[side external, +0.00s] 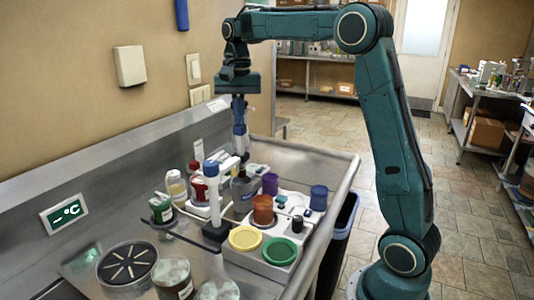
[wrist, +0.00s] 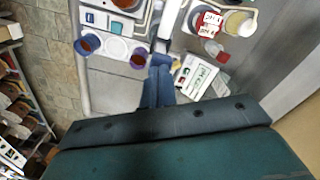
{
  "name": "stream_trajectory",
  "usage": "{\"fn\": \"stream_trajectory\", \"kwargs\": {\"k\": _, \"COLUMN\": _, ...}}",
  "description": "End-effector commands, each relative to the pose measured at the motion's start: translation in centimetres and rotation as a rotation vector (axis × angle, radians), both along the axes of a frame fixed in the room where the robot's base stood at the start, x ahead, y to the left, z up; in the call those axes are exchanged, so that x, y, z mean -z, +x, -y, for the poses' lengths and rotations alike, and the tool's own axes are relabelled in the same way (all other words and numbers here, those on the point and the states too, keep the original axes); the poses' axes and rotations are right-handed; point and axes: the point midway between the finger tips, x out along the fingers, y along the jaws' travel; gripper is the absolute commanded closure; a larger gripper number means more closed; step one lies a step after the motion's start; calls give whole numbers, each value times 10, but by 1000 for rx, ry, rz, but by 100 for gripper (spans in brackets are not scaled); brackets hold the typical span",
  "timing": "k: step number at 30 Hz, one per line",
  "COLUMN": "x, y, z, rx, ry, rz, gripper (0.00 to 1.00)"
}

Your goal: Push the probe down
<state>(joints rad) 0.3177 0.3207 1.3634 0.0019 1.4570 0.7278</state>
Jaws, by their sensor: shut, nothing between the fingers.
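A white upright post with a blue cap, which looks like the probe (side external: 213,190), stands on a dark base among the bottles on the steel counter in the side view. A dark bar reaches left from near its foot. The wall display (side external: 64,213) shows a dash and °C. My gripper (side external: 241,153) points down, behind and to the right of the blue cap in the picture, with its tips a little higher than the cap. In the wrist view my gripper's blue fingers (wrist: 160,65) are together with nothing between them. I cannot tell the exact gap to the post.
A white tray (side external: 228,254) holds yellow (side external: 246,238) and green (side external: 280,252) round containers; a brown cup (side external: 263,208) stands behind them. A purple cup (side external: 270,183) and a blue cup (side external: 318,197) are near. Bottles (side external: 176,187) crowd the left. A round slotted dish (side external: 127,263) and jars are in front.

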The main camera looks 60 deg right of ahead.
Motion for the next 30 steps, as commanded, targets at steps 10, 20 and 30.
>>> {"fn": "stream_trajectory", "kwargs": {"k": 10, "x": 8, "y": 0, "z": 0, "rx": 0, "ry": 0, "rz": -1, "gripper": 100}}
{"fn": "stream_trajectory", "kwargs": {"k": 20, "x": 15, "y": 0, "z": 0, "rx": 0, "ry": 0, "rz": -1, "gripper": 100}}
{"fn": "stream_trajectory", "kwargs": {"k": 30, "x": 22, "y": 0, "z": 0, "rx": 0, "ry": 0, "rz": -1, "gripper": 100}}
